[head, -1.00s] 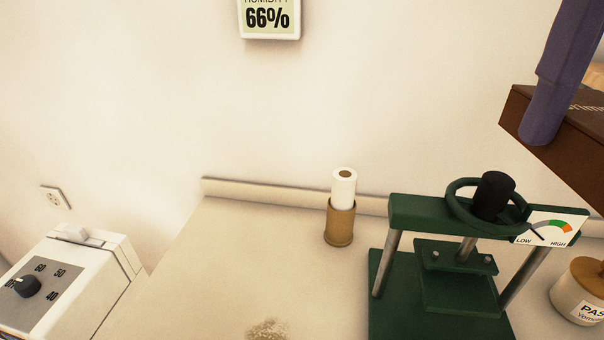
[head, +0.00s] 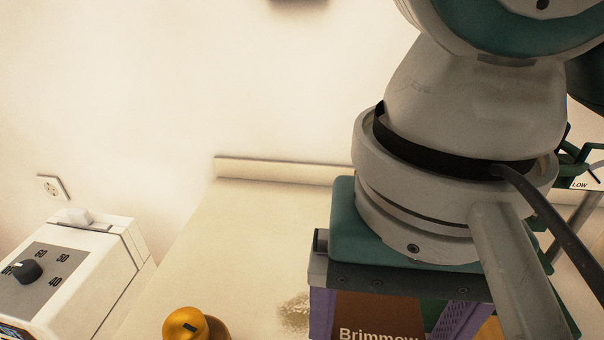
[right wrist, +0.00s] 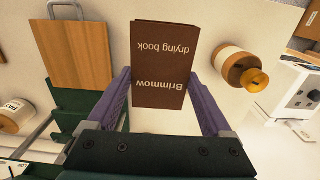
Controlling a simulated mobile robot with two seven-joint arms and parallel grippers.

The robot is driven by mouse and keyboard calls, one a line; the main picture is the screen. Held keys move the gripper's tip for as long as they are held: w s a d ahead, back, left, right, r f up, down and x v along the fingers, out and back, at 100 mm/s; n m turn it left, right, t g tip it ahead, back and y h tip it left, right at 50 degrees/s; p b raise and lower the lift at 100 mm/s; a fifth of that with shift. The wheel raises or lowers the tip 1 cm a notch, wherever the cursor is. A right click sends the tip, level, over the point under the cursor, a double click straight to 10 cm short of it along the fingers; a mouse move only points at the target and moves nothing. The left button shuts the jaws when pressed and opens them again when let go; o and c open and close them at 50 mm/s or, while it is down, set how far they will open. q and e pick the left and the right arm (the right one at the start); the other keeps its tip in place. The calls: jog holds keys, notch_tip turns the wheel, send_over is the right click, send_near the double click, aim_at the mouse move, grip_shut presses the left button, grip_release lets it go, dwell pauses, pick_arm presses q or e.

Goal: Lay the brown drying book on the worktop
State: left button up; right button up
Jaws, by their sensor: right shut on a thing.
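The brown drying book (right wrist: 165,65), lettered "Brimmow drying book", is between the purple fingers of my right gripper (right wrist: 165,100) in the right wrist view. The gripper is shut on it. In the head view the gripper (head: 395,318) points down at lower right, and only part of the book (head: 375,332) shows below it. The pale worktop (head: 225,240) lies under and to the left of the gripper. I cannot tell whether the book touches it. My left gripper is not in view.
A green press (right wrist: 72,108) stands beside the gripper. A wooden board (right wrist: 75,52) and a paste jar (right wrist: 15,115) lie beyond it. A jar with an amber knob (right wrist: 240,68) stands close to the book. A white dial unit (head: 70,270) is at left.

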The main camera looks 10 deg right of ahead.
notch_tip(320, 180, down, 14)
jog(key=b, duration=0.3)
jog(key=shift+r, duration=0.2)
jog(key=o, duration=1.5)
jog(key=shift+f, duration=0.1)
jog(key=shift+c, duration=0.2)
